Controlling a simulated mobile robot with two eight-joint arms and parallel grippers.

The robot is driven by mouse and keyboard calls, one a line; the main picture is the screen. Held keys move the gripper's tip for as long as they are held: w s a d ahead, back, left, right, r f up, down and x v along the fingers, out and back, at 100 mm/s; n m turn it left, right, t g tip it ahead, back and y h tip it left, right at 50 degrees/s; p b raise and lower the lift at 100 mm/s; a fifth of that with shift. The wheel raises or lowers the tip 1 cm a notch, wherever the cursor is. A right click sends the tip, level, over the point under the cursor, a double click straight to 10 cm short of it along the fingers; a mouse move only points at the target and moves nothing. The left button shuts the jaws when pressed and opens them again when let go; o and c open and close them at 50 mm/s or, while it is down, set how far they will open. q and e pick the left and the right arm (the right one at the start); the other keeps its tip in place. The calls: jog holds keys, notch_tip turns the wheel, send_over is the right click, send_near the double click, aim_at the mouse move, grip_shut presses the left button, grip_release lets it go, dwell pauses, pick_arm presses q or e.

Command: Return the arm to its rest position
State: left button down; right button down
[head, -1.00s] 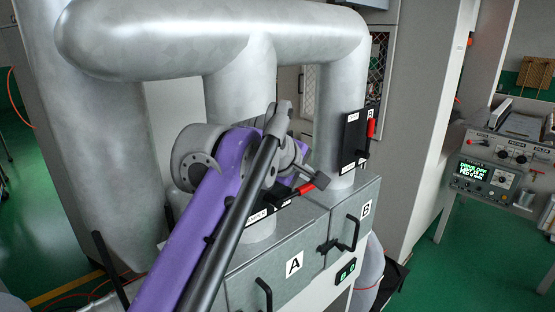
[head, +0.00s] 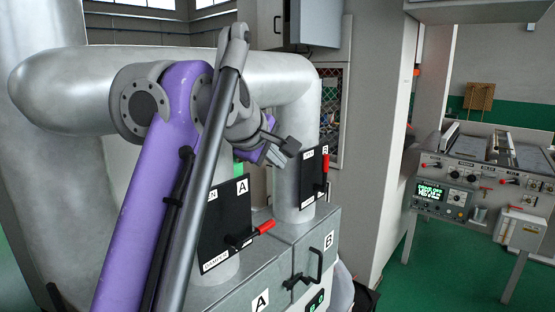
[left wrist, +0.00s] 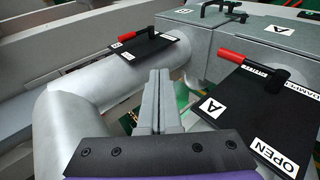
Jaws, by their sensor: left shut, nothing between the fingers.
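My left arm, purple and grey, crosses the head view from below. Its gripper (head: 287,147) is in front of the pipes, above the red handle of damper A. In the left wrist view the two grey fingers (left wrist: 158,100) are together and empty. Damper A's black plate (head: 225,222) is on the near pipe, and its red-tipped handle (head: 264,227) points right. In the left wrist view this plate (left wrist: 270,105) lies at the right, apart from the fingers. My right gripper is not in view.
Damper B's black plate (head: 312,178), with an upright red handle (head: 325,172), is on the farther pipe. Large grey pipes (head: 60,90) stand close around my arm. Below are cabinets with black door handles. A control bench (head: 470,185) stands right, with open green floor before it.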

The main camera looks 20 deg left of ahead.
pick_arm(q)
jog(key=shift+s+a, duration=0.15)
jog(key=shift+s, duration=0.05)
jog(key=s+f+m+g, duration=0.1)
jog(key=s+f+m, duration=0.4)
jog(key=f, duration=1)
jog(key=s+f+m+g+y, duration=0.1)
jog(key=s+f+m, duration=0.3)
jog(key=s+f, duration=0.6)
jog(key=s+f+m+g, duration=0.1)
jog(key=s+f+m, duration=0.4)
jog(key=f, duration=1.6)
jog(key=s, duration=0.3)
jog(key=shift+s+f+m+g, duration=0.2)
jog(key=shift+m+g, duration=0.1)
jog(key=shift+g, duration=0.1)
